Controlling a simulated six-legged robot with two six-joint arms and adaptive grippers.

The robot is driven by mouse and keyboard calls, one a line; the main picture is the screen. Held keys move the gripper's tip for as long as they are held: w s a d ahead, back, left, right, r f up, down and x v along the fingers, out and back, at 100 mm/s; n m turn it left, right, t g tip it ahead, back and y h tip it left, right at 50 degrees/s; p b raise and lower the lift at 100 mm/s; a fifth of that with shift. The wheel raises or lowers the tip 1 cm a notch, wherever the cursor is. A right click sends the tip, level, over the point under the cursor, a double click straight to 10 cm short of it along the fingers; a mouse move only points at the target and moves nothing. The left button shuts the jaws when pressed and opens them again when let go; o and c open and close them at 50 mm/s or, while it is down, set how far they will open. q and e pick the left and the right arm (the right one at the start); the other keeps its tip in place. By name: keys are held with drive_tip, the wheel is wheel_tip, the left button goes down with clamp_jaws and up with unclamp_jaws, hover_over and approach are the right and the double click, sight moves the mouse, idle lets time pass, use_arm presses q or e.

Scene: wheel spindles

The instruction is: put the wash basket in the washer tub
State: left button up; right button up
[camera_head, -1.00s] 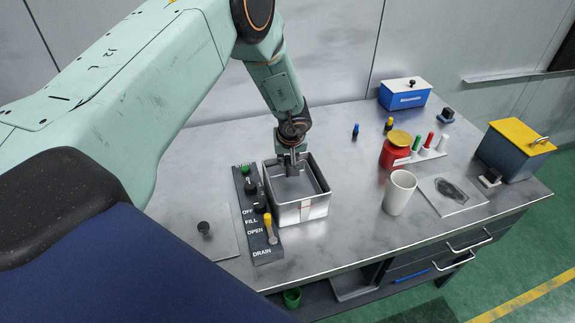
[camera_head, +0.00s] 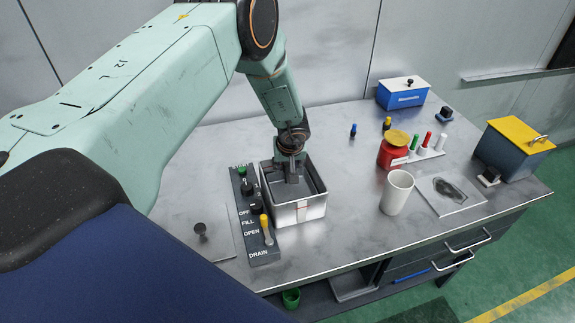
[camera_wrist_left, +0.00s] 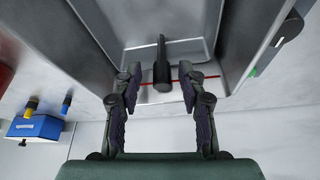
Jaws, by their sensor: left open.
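The rod stands over the grey interior of the tub (camera_wrist_left: 215,95). My right gripper is out of view.
A control panel (camera_head: 251,225) with knobs and a yellow lever stands close left of the tub. A white cup (camera_head: 397,192), a red pot (camera_head: 393,153) and a blue box (camera_head: 404,94) are to the right. The bench between tub and cup is clear.

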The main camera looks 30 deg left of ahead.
use_arm(q)
drive_tip(key=shift+r, duration=0.25)
drive_tip(key=v, duration=1.1)
drive_tip(key=shift+s+r+p, duration=0.3)
drive_tip(key=shift+s+p, duration=0.1)
drive_tip(key=shift+p, duration=0.05)
drive_tip(key=shift+w+d, duration=0.1)
drive_tip(key=shift+d, duration=0.1)
drive_tip(key=shift+w+a+f, duration=0.1)
drive_tip(key=shift+a+f, duration=0.05)
